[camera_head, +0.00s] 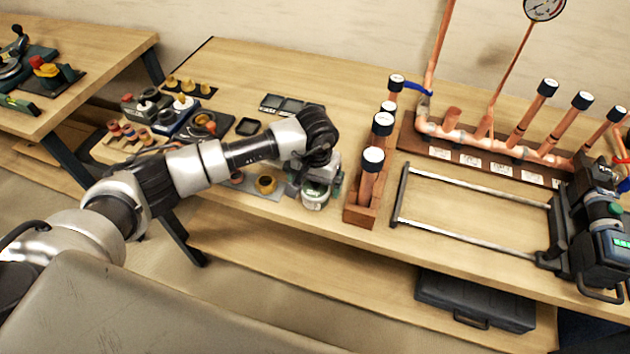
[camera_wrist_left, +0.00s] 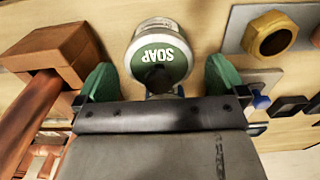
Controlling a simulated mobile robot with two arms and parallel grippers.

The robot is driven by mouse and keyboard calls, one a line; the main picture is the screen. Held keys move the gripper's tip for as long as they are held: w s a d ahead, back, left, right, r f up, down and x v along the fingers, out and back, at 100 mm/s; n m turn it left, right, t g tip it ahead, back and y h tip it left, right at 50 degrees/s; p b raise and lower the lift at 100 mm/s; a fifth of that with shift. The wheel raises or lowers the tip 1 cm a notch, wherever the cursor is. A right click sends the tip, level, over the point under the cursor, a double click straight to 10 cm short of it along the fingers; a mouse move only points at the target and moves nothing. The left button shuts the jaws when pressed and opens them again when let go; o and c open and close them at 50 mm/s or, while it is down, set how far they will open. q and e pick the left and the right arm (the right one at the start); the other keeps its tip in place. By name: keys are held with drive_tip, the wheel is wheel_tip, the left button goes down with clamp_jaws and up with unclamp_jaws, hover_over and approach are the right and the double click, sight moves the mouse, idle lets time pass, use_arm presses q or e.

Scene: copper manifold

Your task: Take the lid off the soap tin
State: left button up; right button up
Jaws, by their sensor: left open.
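The soap tin (camera_head: 314,197) is a small round whitish tin on the workbench near its front edge. In the left wrist view the tin (camera_wrist_left: 157,50) shows a green top lettered SOAP, with a dark round knob-like part at its middle. My left gripper (camera_head: 318,184) is at the tin in the head view. In the left wrist view its two green fingers (camera_wrist_left: 160,80) are open, one on each side of the tin, with visible gaps. Part of the tin is hidden behind the gripper body. My right gripper is not in view.
A wooden rack (camera_head: 362,214) with copper pipes stands close right of the tin. A brass nut (camera_head: 266,185) sits on a grey plate to the left. A metal-railed frame (camera_head: 470,213) and a copper manifold (camera_head: 490,142) lie further right.

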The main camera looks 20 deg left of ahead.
use_arm(q)
drive_tip(key=shift+w+f, duration=0.1)
drive_tip(key=shift+f, duration=0.05)
drive_tip(key=shift+c, duration=0.3)
drive_tip(key=c, duration=0.8)
drive_tip(key=shift+o, duration=0.2)
